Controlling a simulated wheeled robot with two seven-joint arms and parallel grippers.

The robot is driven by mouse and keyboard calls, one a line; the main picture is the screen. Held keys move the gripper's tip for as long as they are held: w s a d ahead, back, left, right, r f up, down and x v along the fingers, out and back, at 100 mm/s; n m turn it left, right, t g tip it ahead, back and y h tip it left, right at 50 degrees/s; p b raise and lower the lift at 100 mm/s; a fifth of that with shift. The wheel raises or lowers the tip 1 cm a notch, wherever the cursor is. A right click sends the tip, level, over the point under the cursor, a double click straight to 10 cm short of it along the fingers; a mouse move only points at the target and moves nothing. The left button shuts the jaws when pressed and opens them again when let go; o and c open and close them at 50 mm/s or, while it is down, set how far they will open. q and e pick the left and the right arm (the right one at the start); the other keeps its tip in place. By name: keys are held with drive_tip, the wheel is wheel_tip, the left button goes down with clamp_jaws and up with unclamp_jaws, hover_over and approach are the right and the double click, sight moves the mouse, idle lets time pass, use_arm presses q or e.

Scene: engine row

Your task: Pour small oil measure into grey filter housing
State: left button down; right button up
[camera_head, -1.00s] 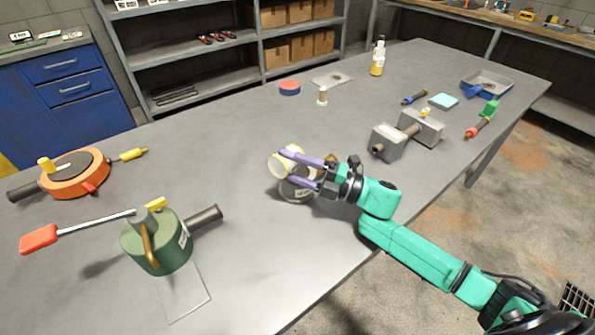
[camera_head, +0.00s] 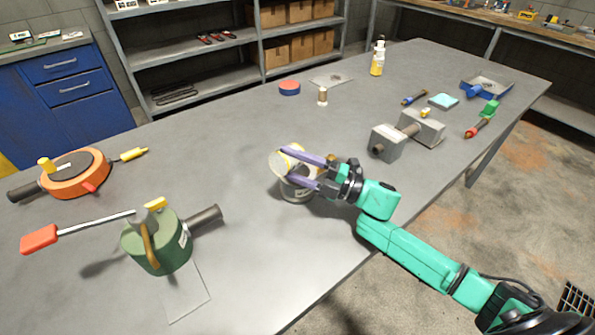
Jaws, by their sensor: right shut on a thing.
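My right gripper (camera_head: 306,170) is shut on the small oil measure (camera_head: 281,165), a pale cup with yellow on it, between its purple fingers. The measure is tilted and held directly above the grey filter housing (camera_head: 298,192), a round grey vessel with a pale label standing on the table. The measure and the fingers hide much of the housing's top. I cannot tell whether the two touch, and no oil stream shows. My left gripper is not in view.
A green can (camera_head: 160,247) and an orange round device (camera_head: 76,178) with a black handle stand at left. A grey metal block assembly (camera_head: 387,143) stands to the right. A yellow bottle (camera_head: 377,60) and a red-blue disc (camera_head: 289,88) are farther back. The table between is mostly clear.

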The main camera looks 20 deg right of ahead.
drive_tip(key=shift+w+d+r+m+t+p, duration=0.15)
drive_tip(key=shift+m+t, duration=0.25)
drive_tip(key=shift+m, duration=0.45)
drive_tip(key=shift+w+d+r+m+t+p, duration=0.15)
drive_tip(key=shift+m+t, duration=0.25)
drive_tip(key=shift+m, duration=0.5)
drive_tip(key=shift+w+d+r+m+t+p, duration=0.15)
drive_tip(key=shift+d+r+m+t, duration=0.2)
drive_tip(key=shift+m, duration=0.5)
idle(1.0)
drive_tip(key=shift+w+d+r+m+t+h+p, duration=0.1)
drive_tip(key=shift+r+m+t+h+p, duration=0.15)
drive_tip(key=shift+r+m+t+p, duration=0.25)
drive_tip(key=shift+d+r+m+t+h+p, duration=0.15)
drive_tip(key=shift+r+m+h+p, duration=0.2)
drive_tip(key=shift+m, duration=0.35)
idle(0.4)
drive_tip(key=shift+f+y, duration=0.1)
drive_tip(key=shift+y, duration=0.2)
idle(0.4)
